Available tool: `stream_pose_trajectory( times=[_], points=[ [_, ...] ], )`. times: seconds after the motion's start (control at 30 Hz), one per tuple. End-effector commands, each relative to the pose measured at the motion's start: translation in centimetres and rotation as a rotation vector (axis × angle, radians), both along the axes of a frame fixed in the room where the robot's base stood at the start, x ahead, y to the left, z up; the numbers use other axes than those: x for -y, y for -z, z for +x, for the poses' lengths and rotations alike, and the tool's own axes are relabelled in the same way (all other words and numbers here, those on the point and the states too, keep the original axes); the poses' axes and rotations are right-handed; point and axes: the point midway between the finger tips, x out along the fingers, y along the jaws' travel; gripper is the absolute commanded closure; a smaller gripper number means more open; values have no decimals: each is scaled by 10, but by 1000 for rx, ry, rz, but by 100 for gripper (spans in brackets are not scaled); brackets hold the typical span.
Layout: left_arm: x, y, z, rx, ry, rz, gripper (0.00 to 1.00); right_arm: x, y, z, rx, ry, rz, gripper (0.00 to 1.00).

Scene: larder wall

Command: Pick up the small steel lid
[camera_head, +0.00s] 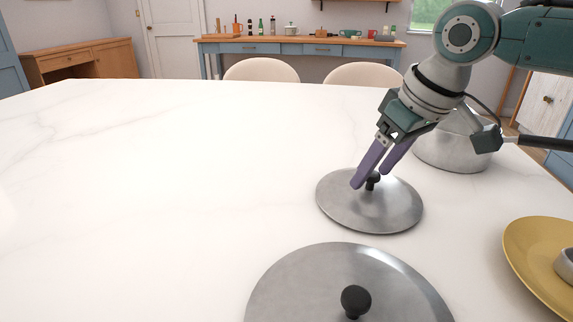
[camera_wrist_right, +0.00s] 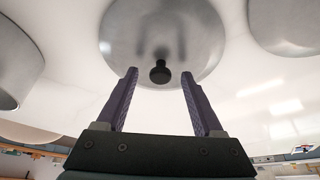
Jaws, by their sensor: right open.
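The small steel lid (camera_head: 395,212) lies flat on the white table, a round grey disc with a black knob (camera_head: 373,181). My right gripper (camera_head: 372,182) is open above it, its two purple fingers on either side of the knob in the head view and partly hiding it. In the right wrist view the lid (camera_wrist_right: 190,35) is ahead of the open fingers (camera_wrist_right: 160,88), and its knob (camera_wrist_right: 160,72) shows between the fingertips, with a gap on each side. I cannot tell whether the fingers touch the lid. My left gripper is not in view.
A larger steel lid (camera_head: 300,285) with a black knob lies at the front. A steel pot (camera_head: 450,153) stands behind the small lid, partly behind my right arm. A yellow plate (camera_head: 530,255) with a metal item (camera_head: 566,268) is at the right edge. The table's left side (camera_head: 150,200) is clear.

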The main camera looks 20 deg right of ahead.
Motion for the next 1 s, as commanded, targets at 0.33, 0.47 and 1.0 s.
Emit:
stream_pose_trajectory(
  times=[0.33, 0.47, 1.0],
  points=[
    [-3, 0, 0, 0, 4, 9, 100, 0, 0, 0, 1, 0, 0, 49],
    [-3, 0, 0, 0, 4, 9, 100, 0, 0, 0, 1, 0, 0, 64],
    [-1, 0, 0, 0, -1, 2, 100, 0, -1, 0, 1, 0, 0, 100]
  ],
)
